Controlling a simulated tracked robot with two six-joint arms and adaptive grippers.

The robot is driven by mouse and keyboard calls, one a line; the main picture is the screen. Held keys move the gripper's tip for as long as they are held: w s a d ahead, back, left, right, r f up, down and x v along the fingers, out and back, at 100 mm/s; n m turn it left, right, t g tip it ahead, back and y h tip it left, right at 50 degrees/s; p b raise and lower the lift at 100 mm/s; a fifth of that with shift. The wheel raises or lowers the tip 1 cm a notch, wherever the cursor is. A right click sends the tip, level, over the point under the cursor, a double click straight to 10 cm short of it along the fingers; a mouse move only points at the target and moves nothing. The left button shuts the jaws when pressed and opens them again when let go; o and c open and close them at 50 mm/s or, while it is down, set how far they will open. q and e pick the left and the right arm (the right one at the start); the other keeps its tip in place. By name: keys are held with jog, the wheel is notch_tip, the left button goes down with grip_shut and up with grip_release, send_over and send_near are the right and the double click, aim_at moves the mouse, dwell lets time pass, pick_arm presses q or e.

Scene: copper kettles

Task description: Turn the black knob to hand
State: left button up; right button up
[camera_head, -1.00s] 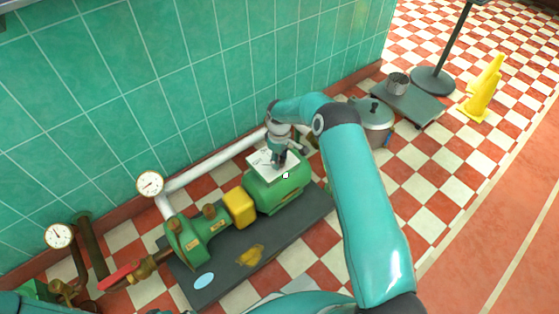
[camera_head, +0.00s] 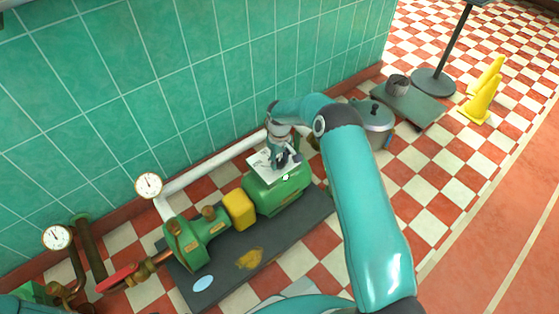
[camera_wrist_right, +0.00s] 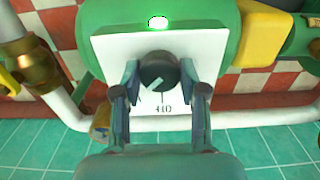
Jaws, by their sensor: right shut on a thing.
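In the head view, my right gripper (camera_head: 284,160) is over the white plate and hides the knob. A small lamp (camera_wrist_right: 158,22) glows green by the plate. My left gripper is not in view.
A yellow box (camera_head: 239,209) and a green pump (camera_head: 186,243) share the dark base (camera_head: 222,272) with the motor. A white pipe (camera_head: 212,165) runs along the tiled wall. A lidded pot (camera_head: 371,128) and yellow floor signs (camera_head: 481,102) stand at right.

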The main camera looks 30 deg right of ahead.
aim_at(279, 161)
jog(key=o, duration=1.1)
jog(key=shift+o, duration=0.2)
jog(key=shift+r, duration=0.1)
notch_tip(279, 161, up, 12)
